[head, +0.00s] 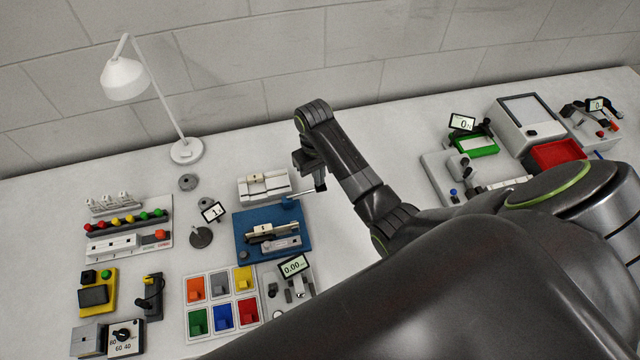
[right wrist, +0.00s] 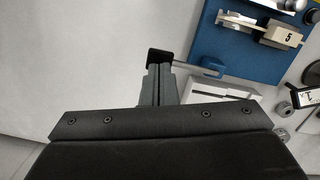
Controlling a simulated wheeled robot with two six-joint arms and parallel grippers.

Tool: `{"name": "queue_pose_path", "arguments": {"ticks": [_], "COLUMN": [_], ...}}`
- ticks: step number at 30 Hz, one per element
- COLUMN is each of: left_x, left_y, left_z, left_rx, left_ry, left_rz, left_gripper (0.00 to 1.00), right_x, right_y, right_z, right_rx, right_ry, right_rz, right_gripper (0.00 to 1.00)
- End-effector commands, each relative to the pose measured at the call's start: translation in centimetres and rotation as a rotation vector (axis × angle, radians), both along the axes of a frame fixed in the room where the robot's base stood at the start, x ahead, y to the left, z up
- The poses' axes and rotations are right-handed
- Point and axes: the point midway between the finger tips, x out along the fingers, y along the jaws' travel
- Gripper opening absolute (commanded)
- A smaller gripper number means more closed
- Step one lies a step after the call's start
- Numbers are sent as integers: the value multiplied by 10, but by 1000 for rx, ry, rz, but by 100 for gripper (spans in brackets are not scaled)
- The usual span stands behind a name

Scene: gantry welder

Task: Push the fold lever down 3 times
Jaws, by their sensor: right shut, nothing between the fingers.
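A blue plate fixture (head: 251,223) lies on the table left of centre. It carries a numbered block, and a thin lever (head: 304,195) sticks out from its far right corner. In the right wrist view the lever (right wrist: 225,76) runs as a thin grey rod from beside the fingertips along the blue plate (right wrist: 228,48). My right gripper (head: 320,184) is shut and empty at the lever's outer end. It also shows in the right wrist view (right wrist: 160,57). I cannot tell whether it touches the lever. My left gripper is not in view.
A white box-like fixture (head: 264,187) stands just behind the blue plate. A small display (head: 214,211) stands to its left. Coloured bins (head: 208,275) and a 0.00 display (head: 294,265) are in front. A white lamp (head: 186,150) stands behind.

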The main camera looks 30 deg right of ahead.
Motion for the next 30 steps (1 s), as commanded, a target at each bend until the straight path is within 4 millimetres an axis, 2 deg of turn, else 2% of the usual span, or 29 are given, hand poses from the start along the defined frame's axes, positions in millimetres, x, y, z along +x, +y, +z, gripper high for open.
{"name": "queue_pose_path", "arguments": {"ticks": [5,15,21,27,30], "left_x": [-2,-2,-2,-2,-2], "left_y": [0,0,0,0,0], "left_z": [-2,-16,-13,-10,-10], "left_rx": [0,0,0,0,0], "left_ry": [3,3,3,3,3], "left_rz": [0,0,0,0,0], "left_gripper": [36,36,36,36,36], "right_x": [0,0,2,26,30], "right_y": [0,1,1,1,1], "right_z": [-3,-40,-36,-27,-26], "right_rx": [0,2,2,1,1], "right_ry": [1,3,1,0,1], "right_rz": [0,1,1,0,0], "right_gripper": [0,0,0,0,0]}}
